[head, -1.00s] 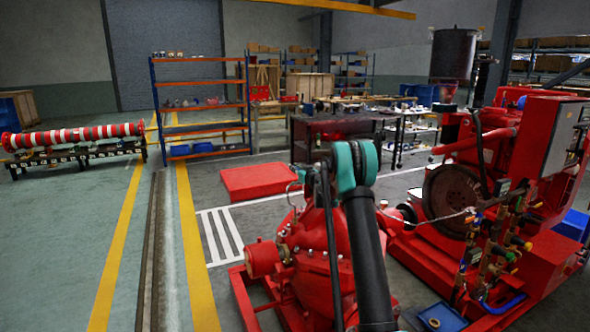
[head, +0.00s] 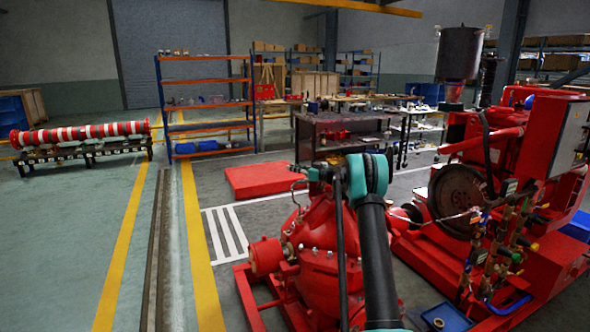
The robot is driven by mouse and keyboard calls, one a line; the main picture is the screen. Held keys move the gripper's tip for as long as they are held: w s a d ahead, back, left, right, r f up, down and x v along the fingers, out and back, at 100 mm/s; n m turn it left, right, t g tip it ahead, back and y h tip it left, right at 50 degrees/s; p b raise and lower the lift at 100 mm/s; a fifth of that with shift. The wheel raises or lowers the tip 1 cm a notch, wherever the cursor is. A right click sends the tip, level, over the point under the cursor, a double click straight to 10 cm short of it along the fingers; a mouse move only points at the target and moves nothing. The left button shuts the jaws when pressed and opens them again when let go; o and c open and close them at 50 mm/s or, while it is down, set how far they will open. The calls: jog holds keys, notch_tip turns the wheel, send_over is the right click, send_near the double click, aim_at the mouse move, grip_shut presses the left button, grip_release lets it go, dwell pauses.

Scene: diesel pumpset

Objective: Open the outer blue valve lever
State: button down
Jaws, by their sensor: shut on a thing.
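The pipework with small valves (head: 500,245) stands on the front of the red diesel pumpset (head: 510,150) at the right. Small blue parts show on it, and a curved blue piece (head: 508,304) sits low on it. They are too small to tell which is the outer valve lever or how it is turned. My arm, black with teal joints, rises from the bottom edge in front of the red pump casing (head: 318,255). My gripper does not show, so its place relative to the lever cannot be seen.
A red block (head: 262,180) lies on the floor behind the pump. A workbench (head: 340,130) and an orange-and-blue shelf (head: 207,105) stand farther back. A blue tray (head: 446,318) lies near the front right. The floor at left is open, with a striped red pipe (head: 80,133) on a rack.

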dwell(0.4)
jog(key=c, duration=1.5)
grip_release()
jog(key=v, duration=1.2)
